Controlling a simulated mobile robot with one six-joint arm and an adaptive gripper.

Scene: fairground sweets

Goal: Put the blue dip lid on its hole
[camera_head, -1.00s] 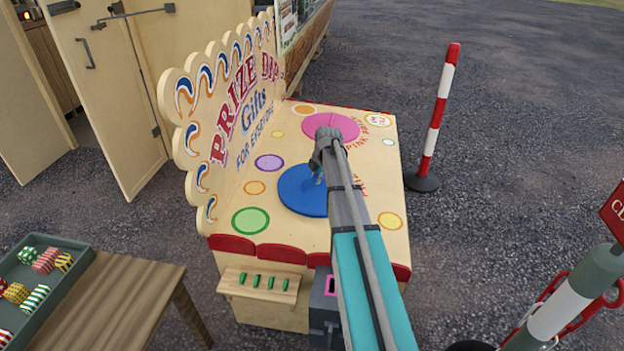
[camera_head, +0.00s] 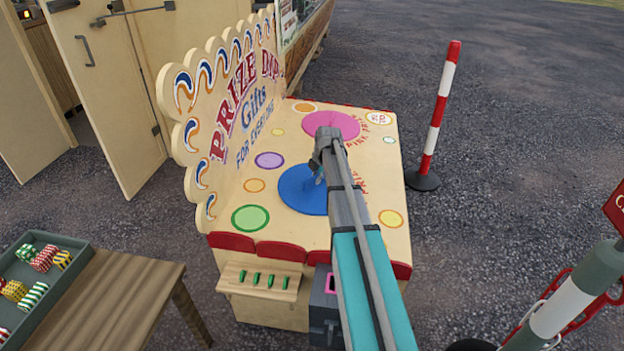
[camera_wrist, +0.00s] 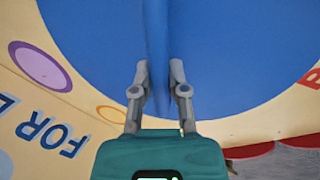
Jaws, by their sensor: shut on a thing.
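The blue dip lid (camera_head: 298,190) is a flat disc on the cream top of the prize dip stall (camera_head: 330,238). In the wrist view the blue lid (camera_wrist: 240,50) fills most of the upper picture. My gripper (camera_wrist: 158,85) is shut on the lid's upright blue handle, with one finger on each side. In the head view my arm covers the lid's right part and the gripper's fingertips. I cannot tell whether the lid lies flush over its hole, and no open hole shows.
A pink lid (camera_head: 335,125) lies farther back on the stall. The lettered backboard (camera_head: 235,110) rises along the left. A red and white post (camera_head: 436,120) stands to the right. A tray of wrapped sweets (camera_head: 75,244) sits on a wooden table at lower left.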

